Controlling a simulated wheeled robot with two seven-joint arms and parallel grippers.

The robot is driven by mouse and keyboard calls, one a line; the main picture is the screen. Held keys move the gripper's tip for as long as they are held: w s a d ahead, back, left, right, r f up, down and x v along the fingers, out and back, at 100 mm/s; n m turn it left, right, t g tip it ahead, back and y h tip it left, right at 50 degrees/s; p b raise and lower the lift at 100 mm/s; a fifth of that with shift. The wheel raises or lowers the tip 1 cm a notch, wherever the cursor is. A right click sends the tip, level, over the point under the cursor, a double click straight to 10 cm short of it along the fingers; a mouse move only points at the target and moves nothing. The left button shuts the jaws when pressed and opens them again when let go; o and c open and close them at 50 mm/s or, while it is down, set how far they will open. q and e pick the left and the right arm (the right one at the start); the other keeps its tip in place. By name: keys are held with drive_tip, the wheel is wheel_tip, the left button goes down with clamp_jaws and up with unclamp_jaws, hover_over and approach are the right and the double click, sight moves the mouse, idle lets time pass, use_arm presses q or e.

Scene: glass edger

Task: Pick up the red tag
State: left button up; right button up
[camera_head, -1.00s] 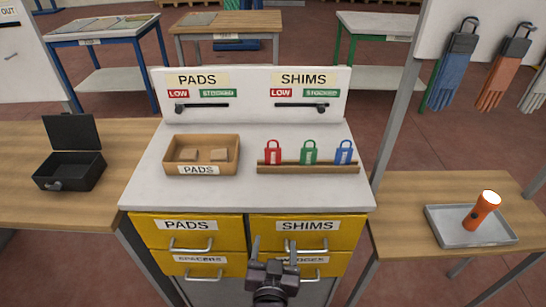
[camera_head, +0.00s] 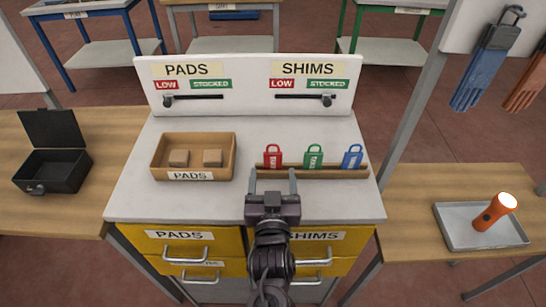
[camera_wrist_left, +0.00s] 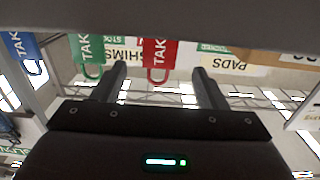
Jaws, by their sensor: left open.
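The red tag (camera_head: 272,156) stands at the left end of a wooden rack (camera_head: 320,171) on the grey cabinet top. A green tag (camera_head: 313,156) and a blue tag (camera_head: 352,157) stand to its right. My left gripper (camera_head: 273,178) is open and empty, with its fingertips just in front of the rack below the red tag. In the left wrist view the red tag (camera_wrist_left: 158,55) shows upside down between the two open fingers (camera_wrist_left: 163,80), apart from both. The green tag (camera_wrist_left: 90,52) is beside the left-hand finger there. My right gripper is not in view.
A wooden bin (camera_head: 194,178) of brown pads stands to the left of the rack. A backboard (camera_head: 250,113) with sliders rises behind. Side tables hold a black open box (camera_head: 55,171) and a metal tray (camera_head: 452,232) with an orange flashlight (camera_head: 495,212).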

sight(273, 159)
use_arm(q)
drive_tip(key=w+p, duration=0.1)
drive_tip(key=w, duration=0.2)
drive_tip(key=shift+r, duration=0.2)
drive_tip(key=shift+w+f, duration=0.2)
drive_tip(key=shift+w, duration=0.4)
drive_tip(key=shift+s, duration=0.1)
drive_tip(key=c, duration=1)
drive_tip(key=shift+c, duration=0.2)
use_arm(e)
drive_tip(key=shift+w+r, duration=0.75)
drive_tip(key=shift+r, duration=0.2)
use_arm(q)
drive_tip(key=shift+r, duration=0.1)
